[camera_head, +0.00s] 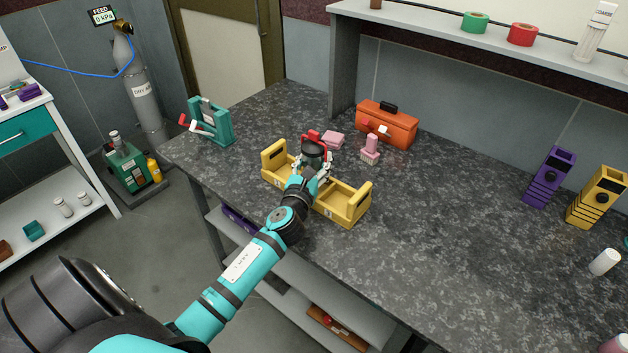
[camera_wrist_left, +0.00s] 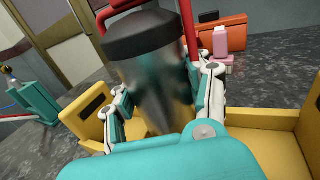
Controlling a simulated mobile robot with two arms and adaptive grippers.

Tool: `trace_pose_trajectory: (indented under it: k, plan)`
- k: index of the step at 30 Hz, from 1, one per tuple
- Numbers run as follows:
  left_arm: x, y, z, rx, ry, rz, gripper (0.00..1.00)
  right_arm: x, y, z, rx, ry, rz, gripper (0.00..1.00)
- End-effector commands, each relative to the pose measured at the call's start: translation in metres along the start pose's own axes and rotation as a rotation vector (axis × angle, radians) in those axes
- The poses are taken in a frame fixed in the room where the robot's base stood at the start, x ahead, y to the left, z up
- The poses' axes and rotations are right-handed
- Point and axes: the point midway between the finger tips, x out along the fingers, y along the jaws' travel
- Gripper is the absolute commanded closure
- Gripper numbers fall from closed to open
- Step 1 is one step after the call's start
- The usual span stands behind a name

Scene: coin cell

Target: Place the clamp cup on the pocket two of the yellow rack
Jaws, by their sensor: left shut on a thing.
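The clamp cup (camera_wrist_left: 155,75) is a metal cylinder with a dark top and a red clamp frame; it fills the middle of the left wrist view. In the head view, the cup (camera_head: 315,155) stands upright over the middle of the yellow rack (camera_head: 350,205). My left gripper (camera_head: 312,172) is shut on the cup, with its fingers on both sides. The rack also shows in the left wrist view (camera_wrist_left: 270,150), on both sides of the gripper. The cup's base is hidden, so I cannot tell whether it touches the rack. My right gripper is not in view.
A teal press with a red handle (camera_head: 213,122) stands at the left of the counter. An orange toolbox (camera_head: 387,126), a pink block (camera_head: 333,140) and a pink stamp-like item (camera_head: 371,147) lie behind the rack. The counter right of the rack (camera_head: 440,215) is clear.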

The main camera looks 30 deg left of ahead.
Motion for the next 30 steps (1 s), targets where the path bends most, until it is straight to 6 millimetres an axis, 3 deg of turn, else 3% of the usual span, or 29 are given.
trace_pose_trajectory:
  k: [10,22,23,28,30]
  plan:
    - [0.000,0.000,-0.041,-0.003,-0.001,0.002,0.91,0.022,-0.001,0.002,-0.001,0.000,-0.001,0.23]
    - [0.000,0.000,-0.045,0.002,-0.003,-0.001,0.91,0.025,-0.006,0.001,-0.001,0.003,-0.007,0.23]
    - [0.000,0.000,-0.046,0.003,-0.001,0.000,0.49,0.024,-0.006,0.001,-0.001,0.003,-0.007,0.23]
    - [0.000,0.000,-0.045,0.002,0.000,0.000,0.27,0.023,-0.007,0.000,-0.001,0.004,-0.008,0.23]
    - [0.000,0.000,-0.045,0.002,0.000,0.000,0.27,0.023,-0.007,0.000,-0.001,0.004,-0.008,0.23]
